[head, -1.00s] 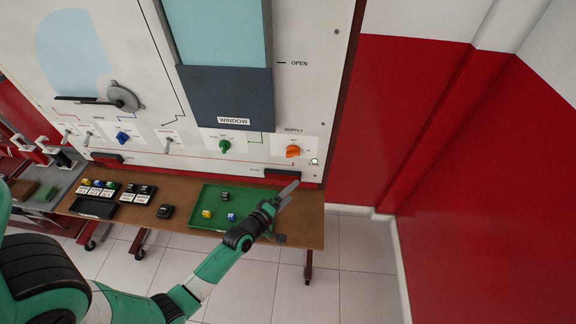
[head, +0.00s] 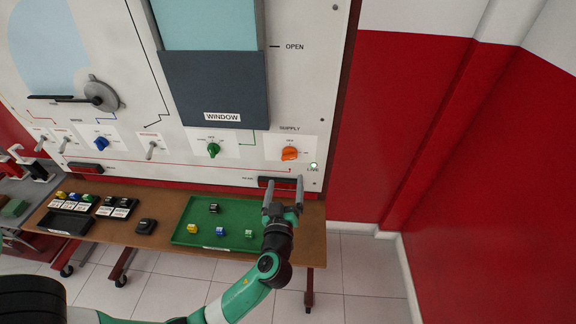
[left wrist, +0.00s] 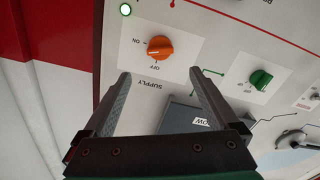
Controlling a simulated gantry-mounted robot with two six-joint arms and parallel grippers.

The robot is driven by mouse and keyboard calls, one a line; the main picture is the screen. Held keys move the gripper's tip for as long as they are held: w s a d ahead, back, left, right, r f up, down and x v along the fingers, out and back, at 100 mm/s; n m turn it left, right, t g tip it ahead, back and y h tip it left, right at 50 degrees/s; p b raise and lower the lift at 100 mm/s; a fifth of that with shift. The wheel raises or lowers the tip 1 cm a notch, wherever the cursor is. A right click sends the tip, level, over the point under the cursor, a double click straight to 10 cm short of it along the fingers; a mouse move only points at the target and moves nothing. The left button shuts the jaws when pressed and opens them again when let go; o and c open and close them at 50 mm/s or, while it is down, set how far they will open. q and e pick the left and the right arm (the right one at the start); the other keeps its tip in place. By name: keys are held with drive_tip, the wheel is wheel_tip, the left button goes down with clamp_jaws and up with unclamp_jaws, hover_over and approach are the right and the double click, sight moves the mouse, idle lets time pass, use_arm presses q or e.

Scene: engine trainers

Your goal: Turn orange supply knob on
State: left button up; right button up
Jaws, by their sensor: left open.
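The orange supply knob (head: 289,153) is on a white plate on the upright panel, under the word SUPPLY. In the left wrist view, the orange knob (left wrist: 160,47) lies just beyond the fingertips, with ON printed to its left and OFF below it. Its handle lies roughly crosswise; its exact pointing is hard to tell. The LIVE lamp (head: 313,165) beside it glows green. My left gripper (head: 283,183) is open and empty, below the knob in the head view, fingers toward the panel and apart from the knob. My right gripper is not in view.
A green knob (head: 213,150) and a blue knob (head: 101,144) sit further left on the panel. The brown table (head: 165,238) bears a green tray (head: 182,237) with small coloured pieces. A red wall stands at right.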

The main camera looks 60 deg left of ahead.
sight(289, 158)
use_arm(q)
drive_tip(key=x, duration=1)
drive_tip(key=shift+s+b, duration=0.1)
drive_tip(key=shift+b, duration=0.2)
drive_tip(key=c, duration=1.4)
drive_tip(key=shift+f+m+b, duration=0.1)
drive_tip(key=shift+m+b, duration=0.35)
drive_tip(key=shift+m, duration=1.75)
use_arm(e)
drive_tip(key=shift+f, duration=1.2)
use_arm(q)
drive_tip(key=o, duration=1.4)
